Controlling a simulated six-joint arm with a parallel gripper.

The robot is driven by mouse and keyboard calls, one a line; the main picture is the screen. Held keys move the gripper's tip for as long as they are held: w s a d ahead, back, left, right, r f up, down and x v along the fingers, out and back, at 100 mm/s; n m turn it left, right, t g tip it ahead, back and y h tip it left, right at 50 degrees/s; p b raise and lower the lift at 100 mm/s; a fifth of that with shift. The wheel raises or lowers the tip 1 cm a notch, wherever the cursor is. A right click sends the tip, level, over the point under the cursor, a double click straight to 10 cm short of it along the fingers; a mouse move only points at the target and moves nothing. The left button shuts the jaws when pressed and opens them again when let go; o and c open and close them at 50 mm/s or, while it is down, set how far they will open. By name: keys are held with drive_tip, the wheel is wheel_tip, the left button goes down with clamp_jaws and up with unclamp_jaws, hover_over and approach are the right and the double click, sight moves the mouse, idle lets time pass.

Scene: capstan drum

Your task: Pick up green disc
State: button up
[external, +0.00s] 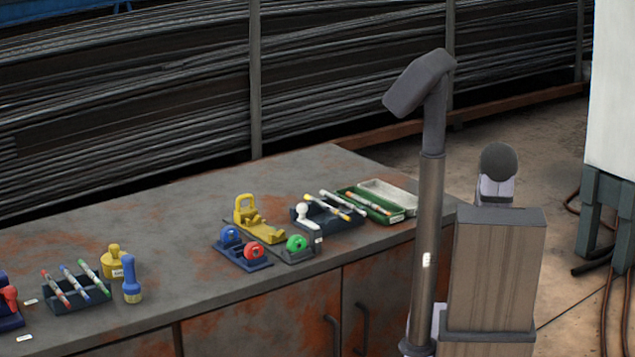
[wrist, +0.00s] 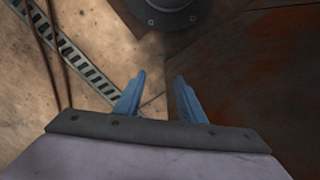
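The green disc (external: 297,243) is a small round piece with a pale centre. It rests in a dark grey holder near the front edge of the bench, just right of a red disc (external: 252,250). In the wrist view my gripper (wrist: 158,75) shows two blue fingers standing apart with nothing between them. It points down over the floor and the bench edge, away from the disc. In the external view my arm stands to the right of the bench, and the fingers cannot be made out. The disc is not in the wrist view.
A blue disc (external: 229,236) and a yellow tool (external: 258,222) sit close by. Behind the disc are a marker tray (external: 335,222) and a green tray (external: 388,217). Bare bench (external: 190,265) lies between.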

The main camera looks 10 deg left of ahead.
drive_tip(key=w+a+r+t+p, duration=0.1)
drive_tip(key=w+r+p, duration=0.1)
drive_tip(key=r+p, duration=1.05)
drive_tip(key=w+r+p, duration=0.2)
drive_tip(key=r+p, duration=1)
drive_tip(key=r, duration=0.1)
drive_tip(key=w+a+r+n+p, duration=0.45)
drive_tip(key=a+r+p, duration=0.35)
drive_tip(key=r+p, duration=0.25)
drive_tip(key=s+a+n+y+p, duration=0.1)
drive_tip(key=s+a+n+p, duration=0.15)
drive_tip(key=a+n, duration=0.65)
drive_tip(key=n+g+h, duration=0.1)
drive_tip(key=n, duration=1.3)
hover_over(296, 236)
drive_tip(key=shift+s+a+f+m+b, duration=0.2)
drive_tip(key=shift+s+f+m+b, duration=0.05)
drive_tip(key=shift+s+f+b, duration=0.05)
drive_tip(key=shift+f+p, duration=0.4)
drive_tip(key=shift+f, duration=0.7)
drive_tip(key=shift+w+d+f+p, duration=0.15)
drive_tip(key=shift+f+p, duration=0.25)
drive_tip(key=shift+p, duration=0.05)
drive_tip(key=f, duration=0.1)
drive_tip(key=f+p, duration=0.1)
drive_tip(key=f, duration=0.1)
drive_tip(key=shift+w+d+p, duration=0.15)
drive_tip(key=shift+w+p, duration=0.05)
drive_tip(key=shift+p, duration=0.1)
drive_tip(key=shift+f, duration=0.7)
